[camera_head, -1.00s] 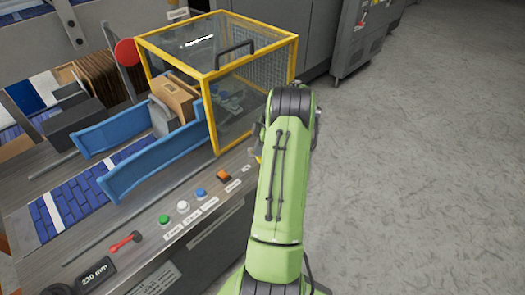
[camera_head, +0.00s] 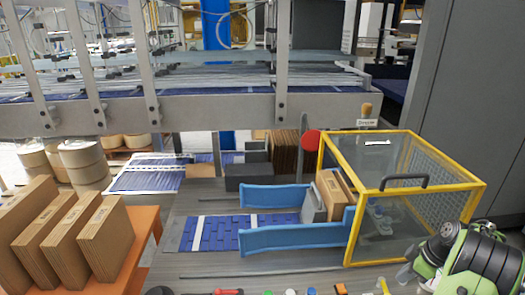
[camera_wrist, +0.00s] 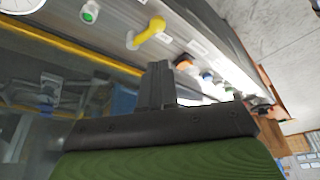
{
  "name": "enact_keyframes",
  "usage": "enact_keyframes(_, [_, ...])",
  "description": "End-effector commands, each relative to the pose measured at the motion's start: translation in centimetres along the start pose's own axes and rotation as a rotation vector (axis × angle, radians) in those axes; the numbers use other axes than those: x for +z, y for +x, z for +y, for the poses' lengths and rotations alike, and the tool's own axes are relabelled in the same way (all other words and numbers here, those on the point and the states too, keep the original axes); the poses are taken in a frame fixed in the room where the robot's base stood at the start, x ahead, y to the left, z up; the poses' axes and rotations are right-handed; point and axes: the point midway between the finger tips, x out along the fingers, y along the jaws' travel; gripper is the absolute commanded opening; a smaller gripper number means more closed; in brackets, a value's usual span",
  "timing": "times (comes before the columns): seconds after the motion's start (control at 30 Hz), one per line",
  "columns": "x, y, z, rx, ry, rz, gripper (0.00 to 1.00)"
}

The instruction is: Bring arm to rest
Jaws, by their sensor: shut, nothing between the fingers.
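My gripper (camera_wrist: 158,85) shows in the wrist view with its dark fingers together and nothing between them. It is close to the yellow-framed clear guard and the strip of push buttons (camera_wrist: 207,76); I cannot tell the exact gap. My green arm is at the lower right of the head view, in front of the guard's right side. The gripper itself is not clear in the head view.
The yellow-framed guard (camera_head: 468,184) has a black handle (camera_head: 404,182). Blue rails (camera_head: 290,238) flank a carton (camera_head: 330,192). An orange stand (camera_head: 142,222) at left carries several flat cartons. A yellow lever (camera_wrist: 150,34) is near the fingers.

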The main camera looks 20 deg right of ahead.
Motion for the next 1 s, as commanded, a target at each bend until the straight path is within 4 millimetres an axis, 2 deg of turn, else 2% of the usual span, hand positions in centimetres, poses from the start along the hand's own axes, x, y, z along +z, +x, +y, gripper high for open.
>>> enact_keyframes(0.07, [-1.3,-0.7,-0.2,0.006,0.002,-0.005,0.00])
enact_keyframes(0.13, [-4.4,-2.5,-1.1,0.020,0.021,-0.020,0.00])
enact_keyframes(0.17, [-6.3,-3.5,-1.8,0.028,0.034,-0.028,0.00])
enact_keyframes(0.23, [-11.2,-6.2,-4.4,0.053,0.078,-0.047,0.00])
enact_keyframes(0.3, [-15.6,-8.7,-8.0,0.081,0.131,-0.060,0.00])
enact_keyframes(0.37, [-18.5,-10.6,-11.4,0.108,0.175,-0.064,0.00])
enact_keyframes(0.4, [-20.1,-11.8,-13.9,0.126,0.204,-0.062,0.00])
enact_keyframes(0.47, [-22.0,-13.4,-17.8,0.153,0.247,-0.054,0.00])
enact_keyframes(0.5, [-22.7,-14.4,-20.4,0.171,0.277,-0.044,0.00])
enact_keyframes(0.6, [-23.3,-16.3,-26.9,0.211,0.353,-0.009,0.00])
enact_keyframes(0.73, [-21.5,-17.6,-34.0,0.245,0.452,0.056,0.00])
enact_keyframes(0.83, [-19.5,-17.8,-37.2,0.256,0.519,0.103,0.00])
enact_keyframes(0.9, [-18.4,-17.6,-38.3,0.258,0.552,0.125,0.00])
enact_keyframes(1.0, [-17.6,-17.5,-39.0,0.258,0.576,0.139,0.00])
